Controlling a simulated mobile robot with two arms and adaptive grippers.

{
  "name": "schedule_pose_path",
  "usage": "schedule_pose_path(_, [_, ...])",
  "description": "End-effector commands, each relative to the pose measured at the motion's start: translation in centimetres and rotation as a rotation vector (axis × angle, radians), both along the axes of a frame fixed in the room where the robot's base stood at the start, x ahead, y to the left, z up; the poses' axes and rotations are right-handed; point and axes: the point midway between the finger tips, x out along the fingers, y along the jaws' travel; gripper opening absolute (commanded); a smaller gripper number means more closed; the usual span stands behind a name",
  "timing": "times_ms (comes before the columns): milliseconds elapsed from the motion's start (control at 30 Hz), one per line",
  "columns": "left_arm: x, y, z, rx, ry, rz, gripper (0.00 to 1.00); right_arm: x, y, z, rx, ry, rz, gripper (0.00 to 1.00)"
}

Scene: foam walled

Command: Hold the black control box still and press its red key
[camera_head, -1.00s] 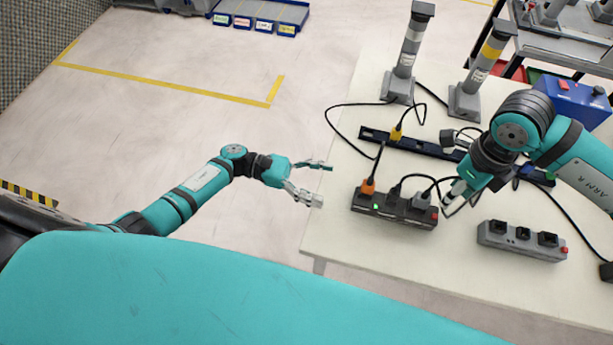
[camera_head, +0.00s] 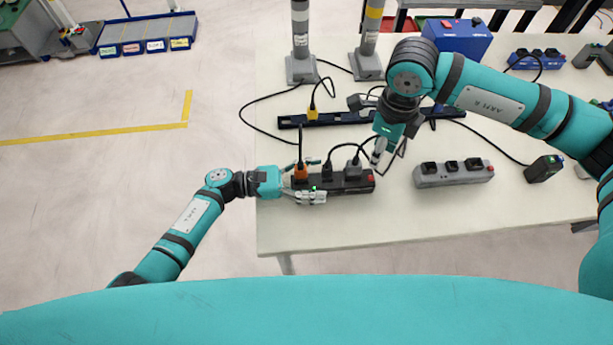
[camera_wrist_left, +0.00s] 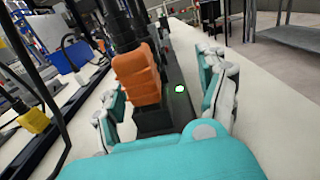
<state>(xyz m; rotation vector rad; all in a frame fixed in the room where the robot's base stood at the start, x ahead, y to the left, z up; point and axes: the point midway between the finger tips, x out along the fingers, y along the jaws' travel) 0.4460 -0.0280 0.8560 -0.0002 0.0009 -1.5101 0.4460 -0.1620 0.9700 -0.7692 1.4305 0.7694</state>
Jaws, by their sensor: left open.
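The black control box (camera_head: 340,184) lies near the table's front left edge. Its red key (camera_head: 370,177) is at the right end, and a lit green light shows near the left end. An orange plug (camera_head: 301,172) and two darker plugs stand in its sockets. My left gripper (camera_head: 308,183) is open, with its fingers on either side of the box's left end. In the left wrist view the orange plug (camera_wrist_left: 138,75) and box (camera_wrist_left: 180,100) are between the open fingers. My right gripper (camera_head: 385,158) hangs just above and right of the red key; its finger opening is unclear.
A grey power strip (camera_head: 453,174) with its own red key lies to the right. A long dark blue strip (camera_head: 350,118) with a yellow plug (camera_head: 312,114) lies behind. Loose cables run around the box. The table (camera_head: 390,225) is clear in front.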

Motion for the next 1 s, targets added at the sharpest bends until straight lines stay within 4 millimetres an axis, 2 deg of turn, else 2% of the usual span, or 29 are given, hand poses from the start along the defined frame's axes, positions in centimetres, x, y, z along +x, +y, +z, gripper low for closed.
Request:
schedule_pose_path(133, [0.0,0.01,-0.01,0.0,0.0,0.0,0.75,0.0,0.0,0.0,0.0,0.0,0.0,0.38])
schedule_pose_path(167, [0.0,0.02,-0.01,0.0,0.0,0.0,0.72,0.0,0.0,0.0,0.0,0.0,0.0,0.38])
schedule_pose_path(700, [-0.01,0.06,-0.03,0.0,0.0,0.0,0.02,0.0,0.0,0.0,0.0,0.0,0.0,0.38])
schedule_pose_path(1000, [-0.01,0.07,-0.03,0.001,0.0,0.0,0.01,0.0,0.0,0.0,0.0,0.0,0.0,0.01])
